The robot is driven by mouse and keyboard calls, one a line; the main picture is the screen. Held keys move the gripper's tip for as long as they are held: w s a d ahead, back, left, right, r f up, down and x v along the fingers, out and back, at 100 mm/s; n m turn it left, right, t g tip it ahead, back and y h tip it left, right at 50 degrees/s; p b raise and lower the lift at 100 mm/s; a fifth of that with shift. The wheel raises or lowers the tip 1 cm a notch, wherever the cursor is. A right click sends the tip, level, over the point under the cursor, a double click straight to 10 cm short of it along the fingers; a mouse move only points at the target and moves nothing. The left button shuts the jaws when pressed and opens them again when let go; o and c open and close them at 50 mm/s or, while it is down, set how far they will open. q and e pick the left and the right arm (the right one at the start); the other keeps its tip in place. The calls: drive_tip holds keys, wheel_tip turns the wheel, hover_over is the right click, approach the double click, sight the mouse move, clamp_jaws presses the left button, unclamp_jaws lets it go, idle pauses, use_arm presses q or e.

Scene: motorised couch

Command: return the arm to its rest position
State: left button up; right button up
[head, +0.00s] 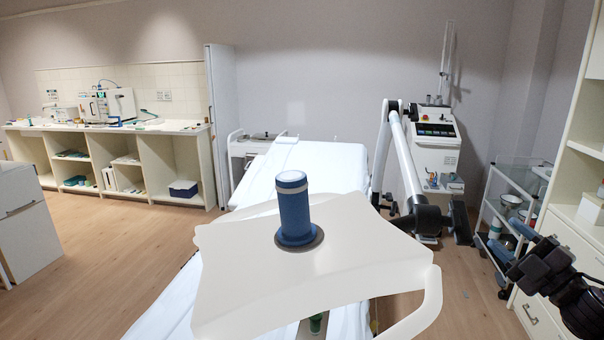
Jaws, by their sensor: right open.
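My right gripper (510,240) is at the right edge of the head view, at the end of a black arm coming in from the lower right. Its two blue-grey fingers are apart and point up and to the left, with nothing seen between them. In the picture it overlaps the lower part of the glass-sided trolley (482,212); I cannot tell the gap in depth. My left gripper and arm are not in view.
A couch with a white sheet (335,165) lies ahead, its near part largely hidden. A white machine (436,135) with a jointed arm (402,160) stands at its right. A cream drawer cabinet (572,235) stands close at the right edge. Wooden floor is free at left.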

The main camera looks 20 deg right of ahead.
drive_tip(key=s+a+f+m+g+h, duration=0.15)
drive_tip(key=f+m, duration=0.25)
drive_tip(key=f, duration=0.4)
drive_tip(key=s+a+f+m+g+h, duration=0.1)
drive_tip(key=a+f+m+g+h, duration=0.2)
drive_tip(key=f, duration=0.6)
drive_tip(key=s+a+f+m+g+h, duration=0.15)
drive_tip(key=f+m, duration=0.25)
drive_tip(key=f, duration=0.4)
drive_tip(key=s+a+f+m+g+y, duration=0.1)
drive_tip(key=s+a+f+m+g, duration=0.1)
drive_tip(key=a+f, duration=0.4)
drive_tip(key=s+a+f+m+g+y, duration=0.1)
drive_tip(key=s+a+f, duration=0.3)
drive_tip(key=a, duration=0.9)
wheel_tip(320, 180, down, 3)
drive_tip(key=shift+s+r+m+g, duration=0.1)
drive_tip(key=shift+s+m+g, duration=0.1)
drive_tip(key=shift+m+g, duration=0.3)
